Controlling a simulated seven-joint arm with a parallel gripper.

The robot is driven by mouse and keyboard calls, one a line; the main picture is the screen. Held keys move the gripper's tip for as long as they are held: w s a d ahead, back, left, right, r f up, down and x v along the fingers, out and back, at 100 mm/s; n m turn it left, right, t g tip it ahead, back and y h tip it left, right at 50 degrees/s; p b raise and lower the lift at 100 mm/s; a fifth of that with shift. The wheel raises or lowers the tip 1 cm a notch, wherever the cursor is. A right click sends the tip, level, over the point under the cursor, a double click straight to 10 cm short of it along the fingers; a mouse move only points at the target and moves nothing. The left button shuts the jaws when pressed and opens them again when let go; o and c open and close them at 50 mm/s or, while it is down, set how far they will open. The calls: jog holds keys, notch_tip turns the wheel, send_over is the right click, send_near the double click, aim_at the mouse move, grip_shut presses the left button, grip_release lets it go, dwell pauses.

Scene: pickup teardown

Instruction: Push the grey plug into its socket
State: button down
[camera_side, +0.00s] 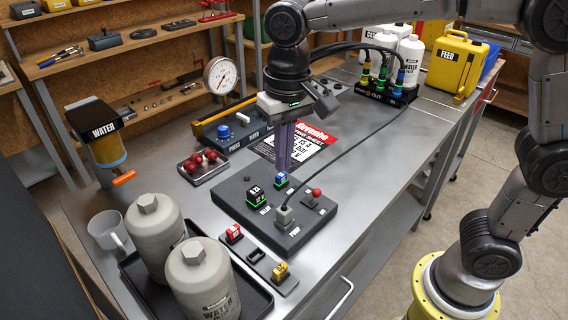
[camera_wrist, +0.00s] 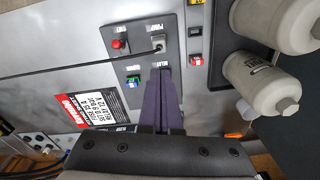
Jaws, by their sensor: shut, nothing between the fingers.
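The grey plug (camera_side: 283,218) stands upright at the front of a dark panel (camera_side: 312,222), with a black cable leaving its top. It also shows in the wrist view (camera_wrist: 158,42), just beyond my fingertips. Its socket is hidden beneath it, and I cannot tell how deep the plug sits. My gripper (camera_side: 283,168) points down over the back part of the panel, behind the plug and apart from it. Its purple fingers are together and empty in the wrist view (camera_wrist: 160,70).
The plug's cable arcs to the right and back. Grey water canisters (camera_side: 203,283) stand front left, and a tray of red balls (camera_side: 203,166) lies left.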

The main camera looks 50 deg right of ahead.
aim_at(284, 205)
jog(key=shift+s+f+m+g, duration=0.1)
jog(key=shift+f+m, duration=1.35)
jog(key=shift+m, duration=1.1)
jog(key=shift+s+f+m+g, duration=0.1)
jog(key=shift+f+m, duration=1.4)
jog(key=shift+m, duration=1.1)
jog(key=shift+f+m+g, duration=0.1)
jog(key=shift+f+m, duration=1.35)
jog(key=shift+m, duration=1.1)
jog(key=shift+f, duration=0.1)
jog(key=shift+a, duration=0.1)
